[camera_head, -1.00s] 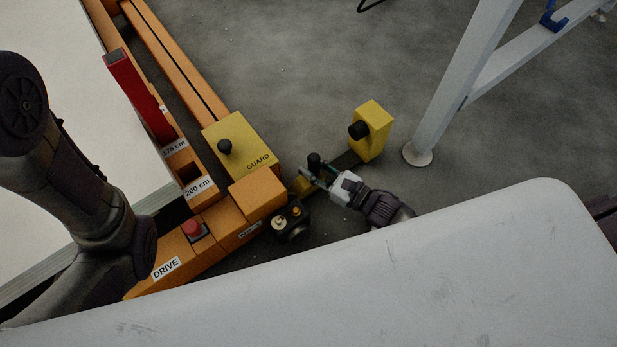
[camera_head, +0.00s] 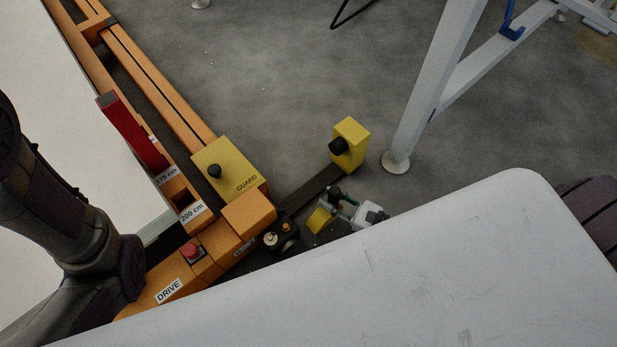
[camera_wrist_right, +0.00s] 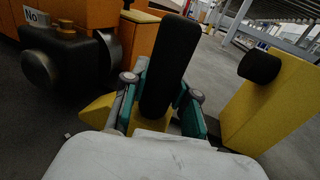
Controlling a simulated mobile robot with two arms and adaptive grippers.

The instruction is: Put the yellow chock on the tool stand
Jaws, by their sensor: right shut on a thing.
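The yellow chock (camera_head: 319,220) is a small wedge with a black upright grip. My right gripper (camera_head: 340,201) is shut on that grip, just in front of my white base. In the right wrist view the black grip (camera_wrist_right: 171,62) stands between the teal-padded fingers, and a yellow end of the chock (camera_wrist_right: 97,110) shows at the left. Whether the chock touches the floor I cannot tell. My left arm comes in at the left edge, but its gripper is out of view. I cannot make out the tool stand.
An orange gantry rail with a yellow GUARD box (camera_head: 228,167) and red lever (camera_head: 132,130) lies left. A yellow block with a black knob (camera_head: 351,144) ends a dark bar (camera_head: 312,191). A white frame leg (camera_head: 420,95) stands right.

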